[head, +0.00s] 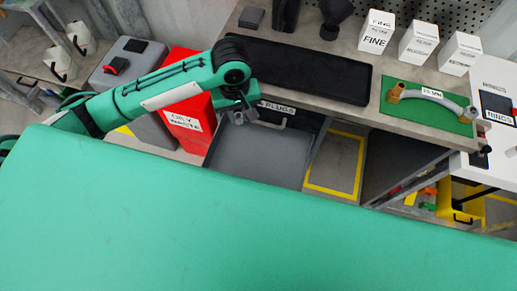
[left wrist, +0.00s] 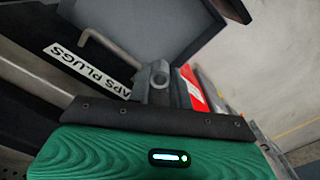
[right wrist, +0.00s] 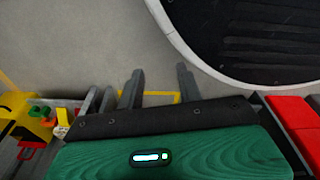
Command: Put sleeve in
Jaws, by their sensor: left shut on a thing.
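My left gripper (head: 246,110) is shut at the end of a thin bent grey handle (head: 270,124), beside the "CAPS PLUGS" label (left wrist: 88,70). In the left wrist view the fingers (left wrist: 162,88) meet at the bar, with a round grey end showing between them. A grey tray-like panel (head: 262,155) lies just below the gripper in the head view. My right gripper (right wrist: 158,88) is open and empty over grey floor in the right wrist view; it does not show in the head view. I cannot make out a sleeve in any view.
The bench holds an empty black tray (head: 300,70), white boxes (head: 376,32) and a hose with brass ends (head: 435,97) on a green mat (head: 425,115). A red oily-waste bin (head: 190,122) stands left of the gripper. A yellow bin (head: 462,203) is at right.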

